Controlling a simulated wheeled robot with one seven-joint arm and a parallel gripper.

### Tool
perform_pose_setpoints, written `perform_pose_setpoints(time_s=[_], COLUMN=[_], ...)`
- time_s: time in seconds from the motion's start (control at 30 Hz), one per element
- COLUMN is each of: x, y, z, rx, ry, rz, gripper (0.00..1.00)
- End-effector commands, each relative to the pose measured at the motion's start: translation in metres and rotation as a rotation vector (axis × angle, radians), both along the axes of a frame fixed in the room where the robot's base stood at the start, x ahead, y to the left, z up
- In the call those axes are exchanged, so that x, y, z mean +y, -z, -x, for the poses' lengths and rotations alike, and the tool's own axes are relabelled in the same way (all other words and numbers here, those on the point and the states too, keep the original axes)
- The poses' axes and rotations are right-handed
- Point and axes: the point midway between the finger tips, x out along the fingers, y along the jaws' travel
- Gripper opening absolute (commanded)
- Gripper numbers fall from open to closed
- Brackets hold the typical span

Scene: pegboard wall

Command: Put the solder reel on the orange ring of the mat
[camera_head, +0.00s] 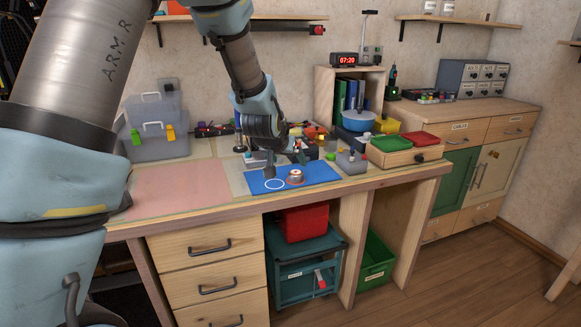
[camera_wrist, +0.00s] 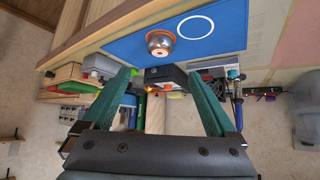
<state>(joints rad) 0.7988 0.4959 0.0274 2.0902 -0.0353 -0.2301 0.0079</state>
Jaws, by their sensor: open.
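The blue mat (camera_head: 325,174) lies on the workbench and bears a white ring (camera_head: 274,184) and an orange ring. The solder reel (camera_head: 295,174), silvery with a reddish-brown centre, stands on the orange ring, whose edge shows around its base. In the wrist view the reel (camera_wrist: 160,42) sits near the mat's edge, beside the white ring (camera_wrist: 195,27). My gripper (camera_wrist: 160,76) has its two green fingers wide apart with nothing between them. In the head view my gripper (camera_head: 285,163) is just behind the reel, clear of it.
A grey block with knobs (camera_head: 351,160) stands right of the mat, near red and green trays (camera_head: 405,147). A blue pot (camera_head: 357,121) is behind. Dark tools and boxes crowd the bench behind the mat. A pink mat (camera_head: 180,189) at the left is bare.

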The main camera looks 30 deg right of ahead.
Motion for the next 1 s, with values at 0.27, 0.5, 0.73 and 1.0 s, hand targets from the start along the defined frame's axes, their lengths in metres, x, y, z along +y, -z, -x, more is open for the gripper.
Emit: perform_pose_setpoints(time_s=[0.27, 0.5, 0.73, 1.0], x=[0.007, 0.056, 0.243, 0.373], y=[-0.009, -0.01, -0.007, -0.003], z=[0.007, -0.002, 0.025, 0.116], rx=[0.001, 0.049, 0.288, 0.551], ry=[0.0, -0.073, -0.351, -0.59], rz=[-0.001, -0.039, -0.176, -0.257], gripper=[0.93, 0.93, 0.93, 0.93])
